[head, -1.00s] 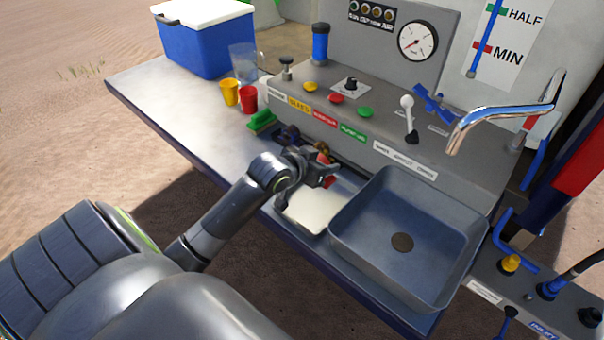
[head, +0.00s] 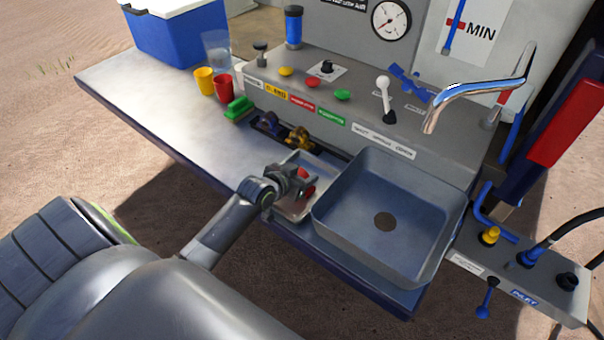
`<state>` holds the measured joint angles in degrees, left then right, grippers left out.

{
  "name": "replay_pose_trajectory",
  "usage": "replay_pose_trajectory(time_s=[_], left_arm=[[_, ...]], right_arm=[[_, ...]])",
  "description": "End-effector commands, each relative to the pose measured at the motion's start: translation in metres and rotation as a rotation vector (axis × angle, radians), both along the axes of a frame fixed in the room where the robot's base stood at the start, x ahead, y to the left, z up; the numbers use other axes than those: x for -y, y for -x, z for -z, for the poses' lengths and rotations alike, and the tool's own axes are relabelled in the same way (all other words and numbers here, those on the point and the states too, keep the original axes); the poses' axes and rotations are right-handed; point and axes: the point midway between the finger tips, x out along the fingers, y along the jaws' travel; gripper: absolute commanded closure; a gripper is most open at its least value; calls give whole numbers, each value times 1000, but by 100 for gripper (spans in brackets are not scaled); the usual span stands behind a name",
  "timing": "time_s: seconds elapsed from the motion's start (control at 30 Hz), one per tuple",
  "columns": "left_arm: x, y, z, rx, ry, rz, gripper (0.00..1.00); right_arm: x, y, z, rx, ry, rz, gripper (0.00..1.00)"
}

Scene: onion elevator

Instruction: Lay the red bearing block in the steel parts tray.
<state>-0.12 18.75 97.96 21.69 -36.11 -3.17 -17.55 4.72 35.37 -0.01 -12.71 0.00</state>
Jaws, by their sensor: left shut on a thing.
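My left gripper (head: 300,184) is shut on the red bearing block (head: 304,174), of which only small red parts show between and beside the fingers. The steel parts tray (head: 292,216) is a shallow light-metal tray on the bench, just left of the sink. The gripper and the block are over the tray; I cannot tell whether the block touches its floor. The gripper and arm hide part of the tray. My right gripper is not in view.
A deep grey sink (head: 384,262) adjoins the tray on the right. Behind the tray, a dark holder carries a brass-coloured part (head: 299,138) and a dark blue part (head: 268,122). A green brush (head: 238,108), red cup (head: 223,87) and yellow cup (head: 204,80) stand farther left.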

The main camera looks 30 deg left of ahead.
Motion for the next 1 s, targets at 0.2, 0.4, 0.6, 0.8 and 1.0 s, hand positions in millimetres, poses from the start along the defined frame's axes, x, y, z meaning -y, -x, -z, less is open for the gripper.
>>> replay_pose_trajectory(time_s=[0.2,0.4,0.6,0.8,1.0], left_arm=[[0,0,2,0,0,0,45],[0,0,2,0,0,0,31],[0,0,1,0,0,0,31],[-1,11,-7,2,-2,1,31],[-4,40,-21,0,-2,1,31]], right_arm=[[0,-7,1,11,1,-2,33],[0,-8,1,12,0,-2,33],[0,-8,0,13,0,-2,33],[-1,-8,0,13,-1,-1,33],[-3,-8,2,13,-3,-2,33]])
